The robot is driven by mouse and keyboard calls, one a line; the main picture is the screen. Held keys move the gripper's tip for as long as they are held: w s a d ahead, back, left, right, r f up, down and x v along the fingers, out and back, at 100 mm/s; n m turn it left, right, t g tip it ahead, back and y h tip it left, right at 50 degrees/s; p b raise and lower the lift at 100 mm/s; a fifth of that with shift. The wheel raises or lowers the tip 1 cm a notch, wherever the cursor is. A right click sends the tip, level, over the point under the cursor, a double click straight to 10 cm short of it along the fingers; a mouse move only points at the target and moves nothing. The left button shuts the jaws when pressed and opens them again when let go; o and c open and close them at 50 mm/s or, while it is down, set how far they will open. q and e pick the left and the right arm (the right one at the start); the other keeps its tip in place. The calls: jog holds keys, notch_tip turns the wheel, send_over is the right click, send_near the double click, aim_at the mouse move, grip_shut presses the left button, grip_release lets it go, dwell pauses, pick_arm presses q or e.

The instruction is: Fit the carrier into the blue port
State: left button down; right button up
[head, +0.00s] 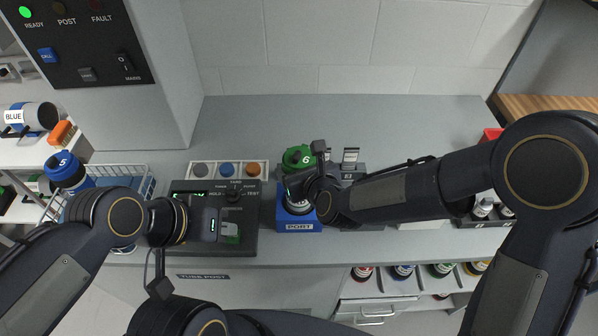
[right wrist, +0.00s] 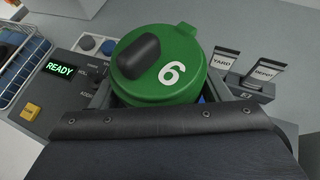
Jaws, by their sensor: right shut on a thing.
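The carrier (head: 297,157) has a green cap marked 6 and stands at the blue port (head: 299,227), a blue block labelled PORT. Its lower end is at the port's top; I cannot tell how deep it sits. My right gripper (head: 303,190) is shut on the carrier, below the cap. In the right wrist view the green cap (right wrist: 178,78) fills the middle, with a dark grip on top; a sliver of blue shows behind it. My left gripper (head: 222,227) is over the dark control panel, apart from the carrier; its jaws are unclear.
The control panel (head: 187,243) is left of the port, with grey, blue and orange discs (head: 227,170) behind it. Signs (head: 350,155) stand right of the port. The back counter is clear.

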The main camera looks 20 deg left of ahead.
jog(key=shift+f, duration=0.2)
jog(key=o, duration=1.5)
jog(key=shift+c, duration=0.2)
jog(key=shift+r, duration=0.15)
